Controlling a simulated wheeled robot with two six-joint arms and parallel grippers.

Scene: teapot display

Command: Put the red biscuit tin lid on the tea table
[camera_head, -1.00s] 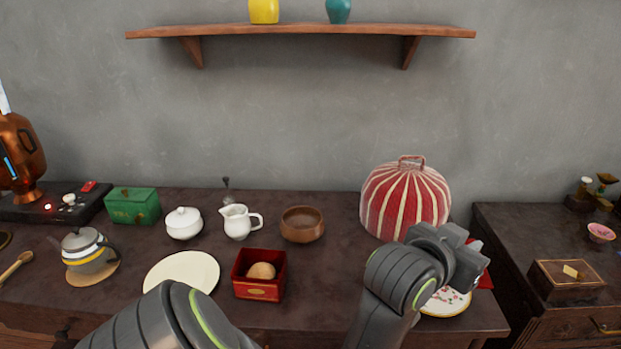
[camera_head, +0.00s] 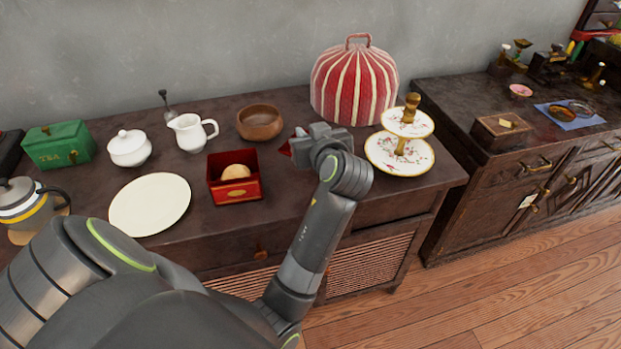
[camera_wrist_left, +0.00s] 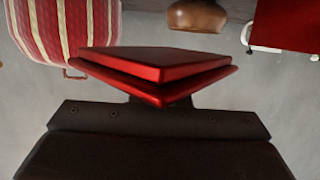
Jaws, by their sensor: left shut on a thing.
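The red biscuit tin lid (camera_wrist_left: 150,65) is held in my left gripper (camera_head: 296,143) and fills the middle of the left wrist view; only a red sliver of it shows in the head view. The gripper is over the dark wooden table (camera_head: 430,178), between the red tin and the tiered stand; its height above the tabletop is hard to tell. The red biscuit tin (camera_head: 222,192) stands open on this table, with a round tan bun (camera_head: 236,171) inside. The tin also shows in the left wrist view (camera_wrist_left: 285,25). My right gripper is not in view.
Around the gripper are a brown bowl (camera_head: 259,122), a striped tea cosy (camera_head: 353,85) and a two-tier stand (camera_head: 385,160). A cream plate (camera_head: 150,203), white jug (camera_head: 190,133) and green tea box (camera_head: 58,145) are further left. Another cabinet (camera_head: 455,115) stands right.

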